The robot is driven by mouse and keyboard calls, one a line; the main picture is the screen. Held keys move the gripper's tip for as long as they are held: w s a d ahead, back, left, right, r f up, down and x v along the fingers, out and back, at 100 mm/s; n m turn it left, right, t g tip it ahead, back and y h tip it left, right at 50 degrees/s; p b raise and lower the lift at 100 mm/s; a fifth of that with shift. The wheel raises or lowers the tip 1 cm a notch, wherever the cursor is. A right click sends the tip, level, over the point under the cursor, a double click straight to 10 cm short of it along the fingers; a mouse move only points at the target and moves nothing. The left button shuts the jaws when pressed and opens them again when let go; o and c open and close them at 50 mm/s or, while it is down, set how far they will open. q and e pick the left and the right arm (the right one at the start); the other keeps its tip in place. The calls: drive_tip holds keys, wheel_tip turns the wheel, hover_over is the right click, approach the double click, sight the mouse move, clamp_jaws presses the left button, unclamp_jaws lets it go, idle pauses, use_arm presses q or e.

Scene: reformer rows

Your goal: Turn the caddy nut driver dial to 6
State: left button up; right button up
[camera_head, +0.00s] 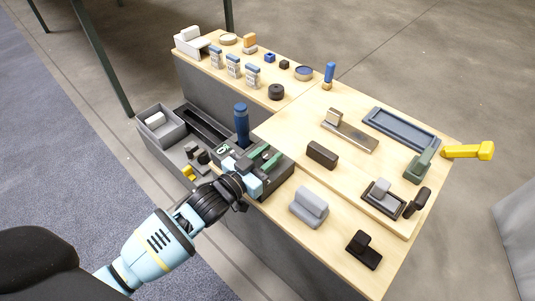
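The caddy (281,172) is a dark block at the table's near left edge. A blue upright handle (241,126) stands at its back, perhaps the nut driver. Green parts (265,158) show on top of the caddy. A small dark piece with pale markings (222,151) sits at its left; the markings are too small to read. I cannot make out the dial for certain. My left gripper (250,181) is at the caddy's near side, over its front part, and hides some of it. Whether its fingers are open or touching anything is unclear. My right gripper is not in view.
A grey open bin (161,128) lies left of the caddy. A grey block (308,207) and a black bracket (363,250) stand on the wood at right. A blue tray (401,130) and a yellow handle (467,151) lie farther right. Small canisters (233,66) line the back.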

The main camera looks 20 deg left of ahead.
sight(264, 159)
use_arm(q)
drive_tip(key=o, duration=0.4)
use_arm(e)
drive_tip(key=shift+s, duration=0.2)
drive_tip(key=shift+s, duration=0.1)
use_arm(q)
drive_tip(key=shift+s+a, duration=0.1)
drive_tip(key=shift+s, duration=0.1)
drive_tip(key=p+v, duration=0.2)
drive_tip(key=v, duration=0.4)
drive_tip(key=shift+s, duration=0.3)
drive_tip(key=shift+s+a, duration=0.15)
drive_tip(key=shift+s, duration=0.2)
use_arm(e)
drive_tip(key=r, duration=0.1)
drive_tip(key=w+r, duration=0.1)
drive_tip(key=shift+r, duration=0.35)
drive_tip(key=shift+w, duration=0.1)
